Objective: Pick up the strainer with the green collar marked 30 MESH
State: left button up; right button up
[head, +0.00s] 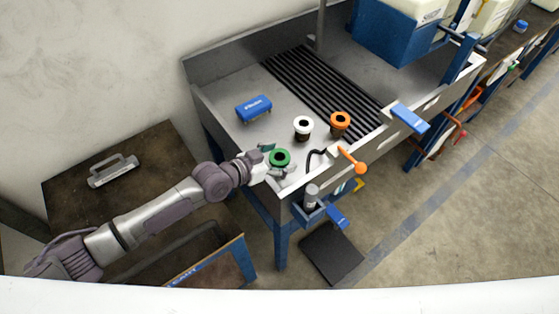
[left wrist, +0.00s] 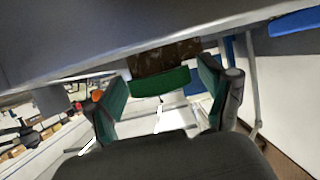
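The strainer with the green collar (head: 280,158) stands on the grey metal bench near its front left corner. No lettering on it is legible. My left gripper (head: 275,161) is at the strainer, with its fingers on either side of the collar. In the left wrist view the green collar (left wrist: 160,82) and the dark mesh body (left wrist: 166,57) show just beyond and between the green-padded fingers (left wrist: 160,90). The fingers are spread, with small gaps beside the collar. My right gripper is not in view.
A white-collared strainer (head: 303,127) and an orange-collared one (head: 340,122) stand to the right. A blue block (head: 254,108) lies behind. A black hose with an orange-handled part (head: 352,160) is at the front edge. A dark ribbed grate (head: 320,90) fills the middle.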

pick_arm(q)
jog(key=c, duration=0.8)
jog(key=shift+c, duration=0.5)
jog(key=shift+r, duration=0.1)
